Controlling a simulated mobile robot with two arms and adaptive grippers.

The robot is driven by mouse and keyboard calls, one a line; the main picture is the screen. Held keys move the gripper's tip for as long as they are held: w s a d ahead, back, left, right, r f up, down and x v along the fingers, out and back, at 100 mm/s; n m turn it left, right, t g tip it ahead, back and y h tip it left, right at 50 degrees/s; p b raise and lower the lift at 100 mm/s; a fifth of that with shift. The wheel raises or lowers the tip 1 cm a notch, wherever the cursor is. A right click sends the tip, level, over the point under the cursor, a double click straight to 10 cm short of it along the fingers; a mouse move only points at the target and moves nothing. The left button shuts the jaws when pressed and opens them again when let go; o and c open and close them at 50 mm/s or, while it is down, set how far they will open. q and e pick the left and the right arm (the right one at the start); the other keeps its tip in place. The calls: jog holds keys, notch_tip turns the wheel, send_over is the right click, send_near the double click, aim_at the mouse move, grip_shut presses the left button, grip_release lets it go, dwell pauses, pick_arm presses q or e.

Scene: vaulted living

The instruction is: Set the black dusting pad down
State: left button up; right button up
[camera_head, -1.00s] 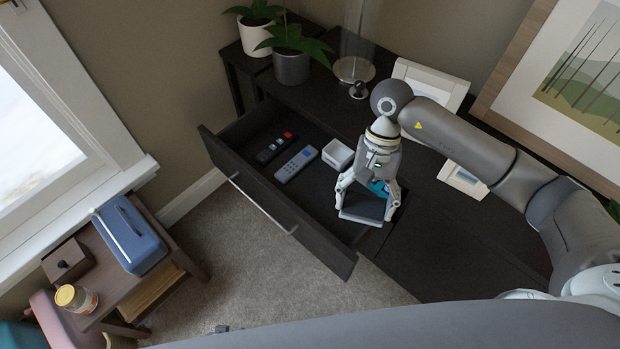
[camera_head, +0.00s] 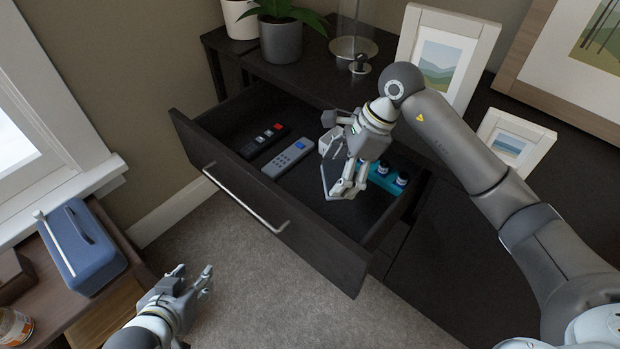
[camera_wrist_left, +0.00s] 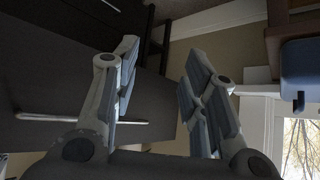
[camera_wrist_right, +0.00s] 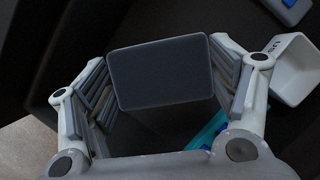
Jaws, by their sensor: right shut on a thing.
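The black dusting pad (camera_wrist_right: 160,73) is a dark rounded rectangle between the fingers of my right gripper (camera_wrist_right: 158,80) in the right wrist view. Whether the pad touches the drawer floor I cannot tell. My left gripper (camera_head: 192,284) is open and empty, low in the head view in front of the drawer; its spread fingers (camera_wrist_left: 160,85) also show in the left wrist view.
The drawer holds a black remote (camera_head: 264,139), a grey remote (camera_head: 288,158), a small white box (camera_wrist_right: 290,72) and a teal holder (camera_head: 385,182) with blue-capped bottles. Photo frames (camera_head: 441,62) and a potted plant (camera_head: 281,40) stand on the dark cabinet. A blue case (camera_head: 82,248) sits at left.

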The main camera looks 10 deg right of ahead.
jog(key=shift+w+f, duration=0.15)
jog(key=shift+f, duration=0.15)
jog(key=b, duration=0.2)
send_over(329, 208)
jog(key=d, duration=0.2)
jog(key=f, duration=0.5)
jog(key=shift+a+f, duration=0.1)
jog(key=shift+a, duration=0.1)
notch_tip(329, 208, down, 4)
jog(key=shift+b, duration=0.3)
pick_arm(q)
jog(key=w+d+r+t+h, duration=0.2)
jog(key=w+r+t, duration=0.4)
jog(key=r, duration=0.4)
jog(key=shift+w+d+r+t, duration=0.2)
jog(key=shift+d+t, duration=0.3)
jog(key=shift+d, duration=0.05)
pick_arm(e)
jog(key=shift+f, duration=0.25)
jog(key=shift+f, duration=0.15)
jog(key=o, duration=1)
jog(key=shift+c, duration=0.2)
pick_arm(q)
jog(key=shift+d+r, duration=0.1)
jog(key=shift+r, duration=0.3)
